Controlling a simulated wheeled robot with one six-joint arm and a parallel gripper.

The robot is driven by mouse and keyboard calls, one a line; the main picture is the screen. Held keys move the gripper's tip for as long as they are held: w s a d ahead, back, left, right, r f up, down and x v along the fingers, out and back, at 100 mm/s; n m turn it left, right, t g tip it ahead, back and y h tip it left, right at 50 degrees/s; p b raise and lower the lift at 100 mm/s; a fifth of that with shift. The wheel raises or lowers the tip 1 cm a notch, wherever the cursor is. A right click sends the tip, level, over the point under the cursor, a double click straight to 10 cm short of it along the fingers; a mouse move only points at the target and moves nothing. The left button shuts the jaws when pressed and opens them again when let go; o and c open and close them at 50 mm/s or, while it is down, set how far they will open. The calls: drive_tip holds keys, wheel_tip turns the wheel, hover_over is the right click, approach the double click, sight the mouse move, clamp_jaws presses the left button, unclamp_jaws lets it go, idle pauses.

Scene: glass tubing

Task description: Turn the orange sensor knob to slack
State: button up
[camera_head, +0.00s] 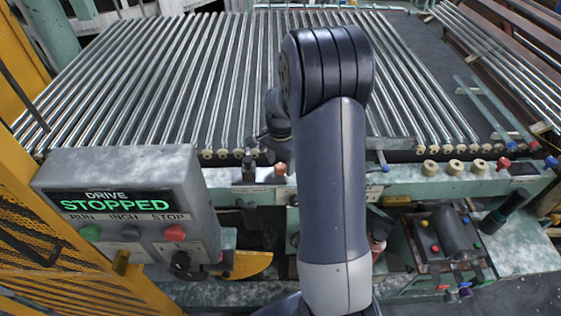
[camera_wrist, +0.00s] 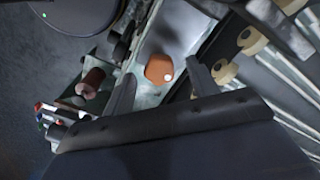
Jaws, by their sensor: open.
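The orange sensor knob (camera_wrist: 157,67) shows in the wrist view on a pale panel, with a white dot at its lower right edge. My gripper (camera_wrist: 161,70) is open, with one finger to the left of the knob and one to the right. Gaps show on both sides in the picture; I cannot tell how far the tips are from the knob in depth. In the head view a small orange knob (camera_head: 280,169) sits on the green rail, just left of my arm. The slack marking cannot be read.
The control box (camera_head: 130,180) reads "DRIVE STOPPED". Long glass tubes (camera_head: 180,80) lie on rollers behind the green rail (camera_head: 440,182). Cream rollers (camera_wrist: 251,41) are close to the right finger. A brown cylinder (camera_wrist: 93,83) is at left. A small tool tray (camera_head: 445,245) stands at right.

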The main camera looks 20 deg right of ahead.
drive_tip(key=shift+f, duration=0.35)
drive_tip(key=shift+c, duration=0.5)
drive_tip(key=c, duration=0.9)
